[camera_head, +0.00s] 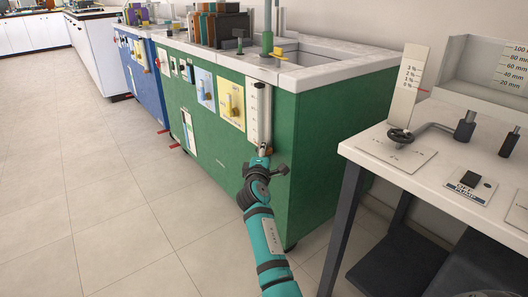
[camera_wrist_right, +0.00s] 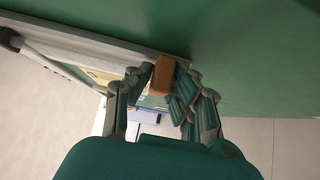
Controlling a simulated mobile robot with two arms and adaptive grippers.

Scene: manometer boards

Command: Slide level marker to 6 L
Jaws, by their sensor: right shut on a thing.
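A white upright gauge board (camera_head: 258,115) with a graduated scale is fixed to the front of the green cabinet near its right corner. My right gripper (camera_head: 264,152) is at the board's lower end. In the right wrist view, an orange-brown block, the level marker (camera_wrist_right: 163,74), sits between the two fingers of my right gripper (camera_wrist_right: 166,84), which is shut on it. The marker is hidden or too small to make out in the head view, and I cannot read the scale figures. My left gripper is not in view.
The green cabinet (camera_head: 330,135) has a sink top with a green tap post (camera_head: 267,30). A blue cabinet (camera_head: 143,75) stands beyond. A white bench (camera_head: 455,180) with a crank and switches stands close on the right. The tiled floor on the left is clear.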

